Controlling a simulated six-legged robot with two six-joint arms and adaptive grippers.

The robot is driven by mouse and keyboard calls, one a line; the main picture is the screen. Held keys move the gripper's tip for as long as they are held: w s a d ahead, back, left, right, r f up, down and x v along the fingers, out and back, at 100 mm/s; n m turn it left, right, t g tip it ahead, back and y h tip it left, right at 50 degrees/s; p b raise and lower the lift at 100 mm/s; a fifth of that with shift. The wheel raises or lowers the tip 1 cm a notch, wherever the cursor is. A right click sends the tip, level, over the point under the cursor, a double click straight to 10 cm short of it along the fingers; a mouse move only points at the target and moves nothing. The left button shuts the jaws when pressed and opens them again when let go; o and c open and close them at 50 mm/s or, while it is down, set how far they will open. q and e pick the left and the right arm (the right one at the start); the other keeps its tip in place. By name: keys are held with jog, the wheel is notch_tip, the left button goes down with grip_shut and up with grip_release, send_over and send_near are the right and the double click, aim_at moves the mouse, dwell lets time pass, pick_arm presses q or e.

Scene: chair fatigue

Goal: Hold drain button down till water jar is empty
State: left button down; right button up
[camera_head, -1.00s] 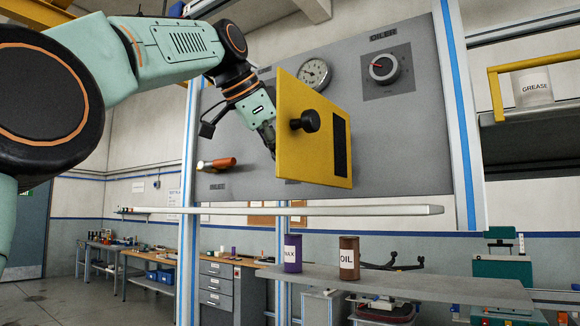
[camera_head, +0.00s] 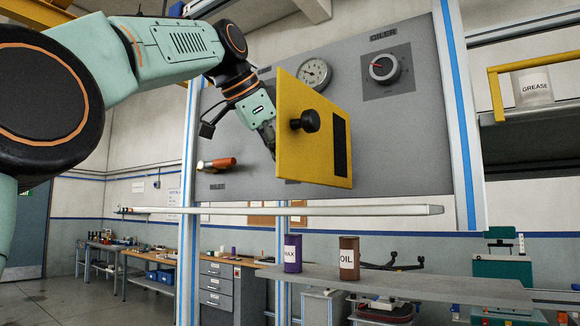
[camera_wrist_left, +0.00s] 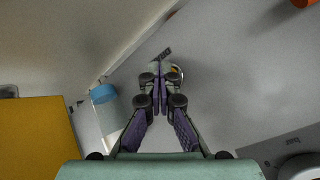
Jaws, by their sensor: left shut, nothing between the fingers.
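In the head view my left gripper (camera_head: 267,145) reaches behind the yellow door, which hides the button and jar.
The yellow door (camera_head: 290,150) with a black knob (camera_head: 306,121) stands open from the panel (camera_head: 400,140). A gauge (camera_head: 315,74), an oiler dial (camera_head: 384,68) and an orange inlet handle (camera_head: 217,164) surround it. Cans stand on a shelf (camera_head: 420,284) below.

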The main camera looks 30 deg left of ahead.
pick_arm(q)
jog(key=shift+s, duration=0.15)
jog(key=shift+s+b, duration=0.3)
jog(key=shift+s, duration=0.4)
jog(key=shift+s+a+f+b, duration=0.1)
jog(key=shift+s+f+b, duration=0.05)
jog(key=shift+s+b, duration=0.45)
jog(key=s+b, duration=0.3)
jog(key=shift+s+a, duration=0.1)
jog(key=shift+s, duration=0.2)
jog(key=shift+s, duration=0.15)
